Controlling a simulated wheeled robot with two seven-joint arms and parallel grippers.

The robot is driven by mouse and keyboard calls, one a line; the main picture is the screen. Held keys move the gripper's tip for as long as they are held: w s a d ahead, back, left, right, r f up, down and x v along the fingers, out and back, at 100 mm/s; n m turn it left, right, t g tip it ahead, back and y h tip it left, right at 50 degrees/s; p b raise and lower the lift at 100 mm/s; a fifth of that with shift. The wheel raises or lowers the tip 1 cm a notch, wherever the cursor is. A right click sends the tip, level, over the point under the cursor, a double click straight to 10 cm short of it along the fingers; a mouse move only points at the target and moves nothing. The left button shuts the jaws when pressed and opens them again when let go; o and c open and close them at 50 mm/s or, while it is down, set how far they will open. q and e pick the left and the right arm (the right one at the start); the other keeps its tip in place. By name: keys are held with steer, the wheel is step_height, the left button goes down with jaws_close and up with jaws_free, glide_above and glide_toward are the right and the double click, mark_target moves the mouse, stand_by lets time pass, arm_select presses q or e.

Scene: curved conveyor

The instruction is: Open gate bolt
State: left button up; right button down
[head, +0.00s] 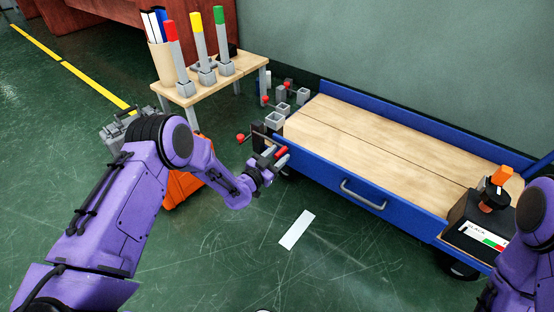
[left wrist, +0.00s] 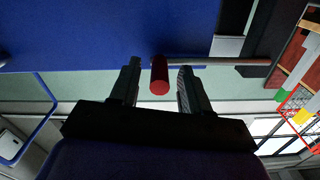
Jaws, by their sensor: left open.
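The blue gate panel (head: 330,180) with a grey pull handle (head: 363,195) forms the near side of a wood-topped cart. Near its left end is a small red bolt handle (head: 281,152). My left gripper (head: 275,158) is at that handle, with its fingers open. In the left wrist view the red handle (left wrist: 159,80) sticks out between the two fingers (left wrist: 158,85), with a gap on each side. A thin bolt rod (left wrist: 232,60) runs along the panel to the right there. My right arm shows at the lower right edge, but its gripper is out of frame.
A black box with an orange-topped knob (head: 495,190) stands at the cart's right end. A small wooden table (head: 215,88) with red, yellow and green-topped posts stands behind my left arm. An orange case (head: 185,187) and a white floor strip (head: 297,230) lie nearby.

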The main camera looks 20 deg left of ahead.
arm_select(q)
jaws_close()
steer(key=d, duration=0.2)
steer(key=s+d+p, duration=0.1)
steer(key=shift+s+d+r, duration=0.1)
steer(key=shift+s+d, duration=0.1)
steer(key=shift+d, duration=0.4)
arm_select(e)
steer(key=shift+w+a+r+m+t, duration=0.1)
steer(key=shift+w+a+m+t, duration=0.05)
steer(key=shift+w+m+t, duration=0.5)
steer(key=shift+w, duration=0.1)
arm_select(q)
jaws_free()
